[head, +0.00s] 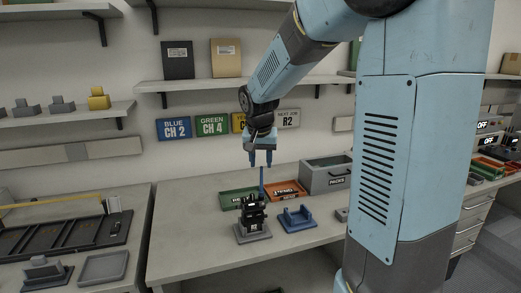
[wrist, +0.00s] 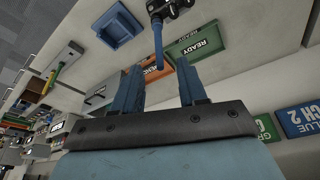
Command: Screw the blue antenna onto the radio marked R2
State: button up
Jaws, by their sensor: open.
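The dark radio (head: 252,212) stands upright on a grey stand marked R2 (head: 254,230) on the middle bench. The blue antenna (head: 262,182) stands upright at the radio's top right. In the wrist view the antenna (wrist: 158,38) meets the radio (wrist: 172,8) at its base; I cannot tell how its thread sits. My gripper (head: 261,164) points down, open and empty, just above the antenna. In the wrist view the antenna's free end shows between the fingertips (wrist: 160,66), apart from both.
A blue cradle (head: 297,218) sits right of the radio. Behind are a green tray (head: 232,198), an orange-red tray (head: 288,191) and a grey box (head: 327,175). A sign reading R2 (head: 287,119) hangs on the wall. The bench front is clear.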

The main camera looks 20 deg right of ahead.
aim_at(261, 174)
jog(key=shift+x, duration=3.45)
jog(key=shift+c, duration=0.2)
grip_shut()
